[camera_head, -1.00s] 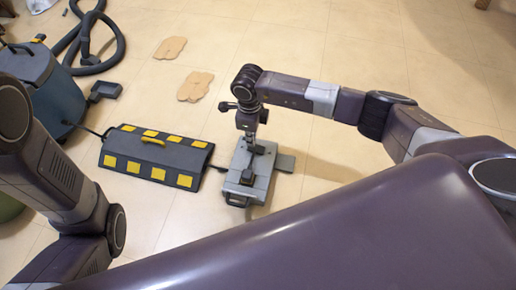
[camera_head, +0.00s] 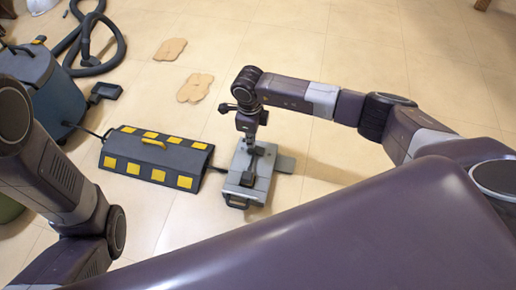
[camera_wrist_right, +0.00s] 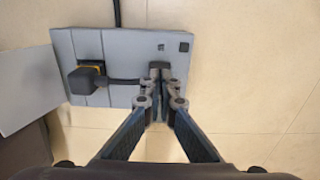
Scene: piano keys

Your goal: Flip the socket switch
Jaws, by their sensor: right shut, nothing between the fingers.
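The grey socket box (camera_head: 262,184) lies on the floor below my right arm, and it also fills the upper middle of the right wrist view (camera_wrist_right: 120,50). A dark plug (camera_wrist_right: 86,80) with an orange part sits in it, and its cable runs right. My right gripper (camera_head: 251,150) points down over the box. In the right wrist view its fingertips (camera_wrist_right: 160,82) are together and empty, at the box's right part. They hide what lies beneath them, so I cannot tell the switch's position or whether they touch it. My left gripper is out of view.
A dark case with yellow patches (camera_head: 155,157) stands left of the socket box, linked by a cable. A blue vacuum cleaner (camera_head: 45,85) with a hose (camera_head: 117,45) stands farther left. Two flat tan pieces (camera_head: 195,87) lie behind. The tiled floor at right is clear.

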